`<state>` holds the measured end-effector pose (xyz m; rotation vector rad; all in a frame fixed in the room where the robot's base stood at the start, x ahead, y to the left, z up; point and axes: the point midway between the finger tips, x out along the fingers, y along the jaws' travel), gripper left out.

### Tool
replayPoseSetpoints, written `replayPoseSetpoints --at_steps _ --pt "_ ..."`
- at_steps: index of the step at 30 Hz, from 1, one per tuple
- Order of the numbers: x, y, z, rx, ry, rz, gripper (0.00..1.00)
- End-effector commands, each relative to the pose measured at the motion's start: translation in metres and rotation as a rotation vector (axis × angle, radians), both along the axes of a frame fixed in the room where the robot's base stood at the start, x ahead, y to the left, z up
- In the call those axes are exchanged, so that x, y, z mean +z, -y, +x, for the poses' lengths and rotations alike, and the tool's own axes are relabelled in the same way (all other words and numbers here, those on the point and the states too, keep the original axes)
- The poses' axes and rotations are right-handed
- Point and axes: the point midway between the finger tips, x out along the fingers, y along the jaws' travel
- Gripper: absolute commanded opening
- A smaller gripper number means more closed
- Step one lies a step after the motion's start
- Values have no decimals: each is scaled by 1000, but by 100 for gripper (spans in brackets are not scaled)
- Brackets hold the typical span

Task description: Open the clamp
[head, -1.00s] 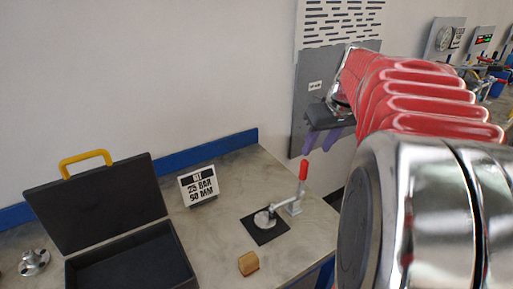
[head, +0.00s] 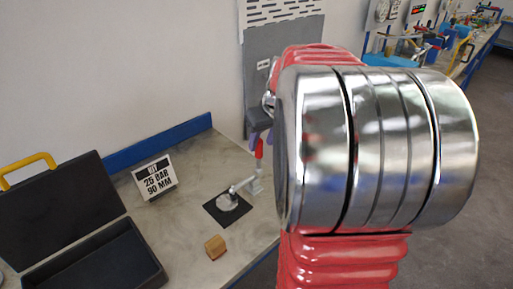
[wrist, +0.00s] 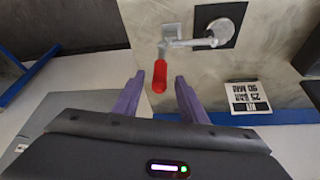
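The toggle clamp (head: 243,186) stands on the bench top, its red handle (head: 259,148) upright and its arm reaching over a round metal disc (head: 227,202) on a black square pad. In the wrist view the clamp's red handle (wrist: 160,76) points toward my gripper (wrist: 156,88). My gripper's two purple fingers are apart, one on each side of the handle's end in the picture, with nothing held between them. I cannot tell how far the handle is from the fingers in depth. In the head view my gripper is mostly hidden behind my arm.
A sign reading 25 BAR 90 MM (head: 155,177) stands behind the pad. An open black case (head: 96,262) with a yellow handle is at the left. A blue rail (head: 160,144) runs along the wall.

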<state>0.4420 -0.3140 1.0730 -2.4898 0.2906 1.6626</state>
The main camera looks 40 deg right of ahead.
Motion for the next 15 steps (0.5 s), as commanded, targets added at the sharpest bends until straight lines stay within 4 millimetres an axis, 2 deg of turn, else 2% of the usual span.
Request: replayPoseSetpoints --at_steps 6,10,15 --pt "-30 2 12 2 -3 2 38" --pt "-41 3 16 2 -2 2 38" --pt "-44 4 18 1 0 0 38"
